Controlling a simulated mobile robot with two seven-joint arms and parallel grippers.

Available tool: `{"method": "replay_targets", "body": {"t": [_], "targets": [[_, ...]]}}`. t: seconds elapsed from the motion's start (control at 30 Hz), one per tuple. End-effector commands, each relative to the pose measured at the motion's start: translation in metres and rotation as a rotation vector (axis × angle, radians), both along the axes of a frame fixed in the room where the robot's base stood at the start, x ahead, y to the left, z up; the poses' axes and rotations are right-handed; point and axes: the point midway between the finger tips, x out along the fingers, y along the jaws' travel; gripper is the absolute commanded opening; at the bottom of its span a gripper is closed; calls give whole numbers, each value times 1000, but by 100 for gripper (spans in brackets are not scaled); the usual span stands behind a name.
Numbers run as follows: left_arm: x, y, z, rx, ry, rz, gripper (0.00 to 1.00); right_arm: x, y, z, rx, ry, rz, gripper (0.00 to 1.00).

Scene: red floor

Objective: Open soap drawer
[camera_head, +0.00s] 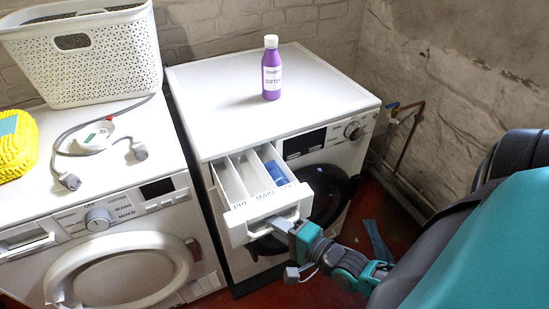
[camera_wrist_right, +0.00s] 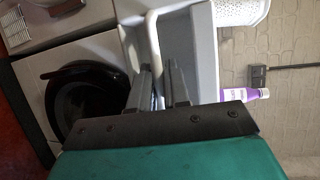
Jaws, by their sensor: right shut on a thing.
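The soap drawer (camera_head: 238,215) of the right-hand washing machine is pulled well out in the head view, and its white compartments show, one with a blue part. My right gripper (camera_head: 287,228) is at the drawer's front, shut on its handle. In the right wrist view the two dark fingers (camera_wrist_right: 163,92) reach to the white drawer handle (camera_wrist_right: 153,45); the exact contact is partly hidden. My left gripper is not in view.
A purple bottle (camera_head: 271,68) stands on top of this washing machine (camera_head: 330,92). A second machine (camera_head: 120,255) at the left bears a white basket (camera_head: 85,60), a cable and a yellow item (camera_head: 17,145). A pipe (camera_head: 408,135) runs along the right wall.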

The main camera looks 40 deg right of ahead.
Motion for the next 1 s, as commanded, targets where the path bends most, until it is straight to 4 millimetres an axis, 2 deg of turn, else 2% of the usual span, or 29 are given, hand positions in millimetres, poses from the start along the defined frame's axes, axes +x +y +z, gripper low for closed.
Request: {"method": "replay_targets", "body": {"t": [0.57,0.6,0.63,0.87,1.0], "targets": [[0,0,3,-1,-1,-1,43,0,-1,0,-2,-1,0,0],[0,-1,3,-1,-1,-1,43,0,-1,0,-2,-1,0,19],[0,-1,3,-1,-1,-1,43,0,-1,0,-1,-1,0,22],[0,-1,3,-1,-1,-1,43,0,0,0,-1,-1,0,22],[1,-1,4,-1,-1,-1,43,-8,-2,1,-1,1,0,22]]}}
